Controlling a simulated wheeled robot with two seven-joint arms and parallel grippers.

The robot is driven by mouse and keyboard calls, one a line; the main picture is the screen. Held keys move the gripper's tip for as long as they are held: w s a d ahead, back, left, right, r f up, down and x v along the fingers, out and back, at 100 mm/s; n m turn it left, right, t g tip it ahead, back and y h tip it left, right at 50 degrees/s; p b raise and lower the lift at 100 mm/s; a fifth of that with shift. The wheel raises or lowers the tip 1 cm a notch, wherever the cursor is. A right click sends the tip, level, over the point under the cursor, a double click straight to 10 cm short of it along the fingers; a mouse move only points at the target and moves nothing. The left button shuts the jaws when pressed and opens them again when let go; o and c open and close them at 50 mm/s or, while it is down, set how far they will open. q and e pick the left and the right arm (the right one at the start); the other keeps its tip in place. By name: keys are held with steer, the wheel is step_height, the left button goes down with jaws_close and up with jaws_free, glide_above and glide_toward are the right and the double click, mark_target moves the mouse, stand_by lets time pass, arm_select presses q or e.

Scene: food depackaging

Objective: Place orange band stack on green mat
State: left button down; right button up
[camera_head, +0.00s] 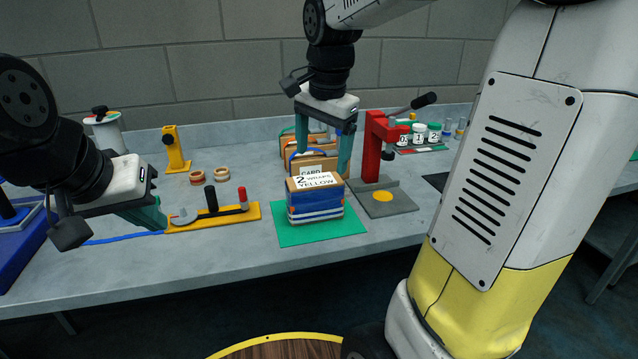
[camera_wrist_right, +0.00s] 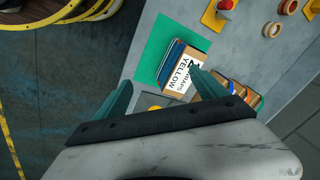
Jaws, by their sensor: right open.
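A stack (camera_head: 316,197) with blue and white layers and a tan top card labelled "2 WRAPS YELLOW" stands upright on the green mat (camera_head: 290,237). The stack also shows on the mat in the right wrist view (camera_wrist_right: 184,66).
Tan card-fronted items (camera_head: 312,162) stand behind the stack. A red press (camera_head: 372,148) on a grey base is to the right. A yellow tool board (camera_head: 213,218) with upright handles is to the left. Lidded jars (camera_head: 419,131) stand at the back right.

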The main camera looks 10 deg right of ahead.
steer(key=s+a+f+n+t+y, duration=0.1)
steer(key=s+n+t+y, duration=0.1)
steer(key=s+n, duration=0.8)
steer(key=s+t, duration=0.1)
steer(key=s, duration=0.3)
steer(key=shift+f+n+t, duration=0.25)
steer(key=shift+n+t, duration=0.05)
steer(key=shift+t, duration=0.1)
